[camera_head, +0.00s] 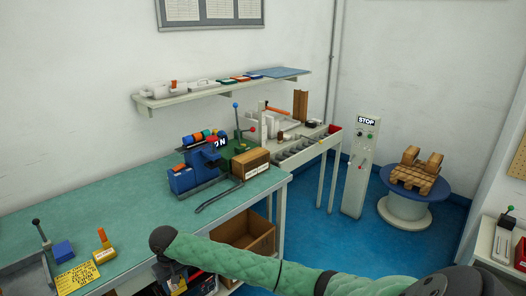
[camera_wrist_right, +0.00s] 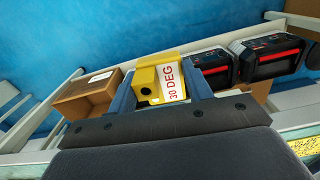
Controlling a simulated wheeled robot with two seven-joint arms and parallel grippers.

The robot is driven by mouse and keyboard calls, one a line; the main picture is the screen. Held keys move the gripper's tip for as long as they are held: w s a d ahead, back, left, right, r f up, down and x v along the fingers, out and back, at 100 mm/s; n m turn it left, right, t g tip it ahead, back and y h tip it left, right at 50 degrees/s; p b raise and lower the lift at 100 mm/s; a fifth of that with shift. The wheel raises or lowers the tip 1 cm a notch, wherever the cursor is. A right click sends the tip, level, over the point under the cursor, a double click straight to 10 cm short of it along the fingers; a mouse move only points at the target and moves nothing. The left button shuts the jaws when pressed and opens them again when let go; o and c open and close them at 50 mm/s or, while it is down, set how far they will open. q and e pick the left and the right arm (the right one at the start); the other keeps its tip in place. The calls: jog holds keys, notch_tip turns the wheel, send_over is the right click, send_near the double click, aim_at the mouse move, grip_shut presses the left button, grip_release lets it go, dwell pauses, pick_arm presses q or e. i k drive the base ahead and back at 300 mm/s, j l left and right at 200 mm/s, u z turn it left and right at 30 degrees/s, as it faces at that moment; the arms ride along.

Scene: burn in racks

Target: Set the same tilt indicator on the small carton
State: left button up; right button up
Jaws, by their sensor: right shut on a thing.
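My right gripper (camera_wrist_right: 161,76) is shut on a yellow tilt indicator (camera_wrist_right: 147,84) in the right wrist view. The indicator has a white face with red "30 DEG" lettering and sits between the two blue-grey fingers. In the head view my right wrist hangs at the bench's front edge and mostly hides the gripper. A small brown carton (camera_head: 250,163) with a white label stands on the green bench (camera_head: 130,215), apart from the gripper. A brown box (camera_wrist_right: 84,98) with a white label shows left of the fingers in the wrist view. My left gripper is out of view.
Black-and-red units (camera_wrist_right: 272,57) lie right of the fingers in the wrist view. An open brown box (camera_head: 262,238) is under the bench. A blue machine (camera_head: 190,180) stands beside the carton. A yellow note (camera_head: 77,278) lies at the left. The middle front of the bench is clear.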

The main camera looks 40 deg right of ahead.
aim_at(251, 155)
jog(key=l, duration=0.8)
jog(key=i+l, duration=0.15)
jog(key=l, duration=1.45)
jog(key=i+u, duration=0.05)
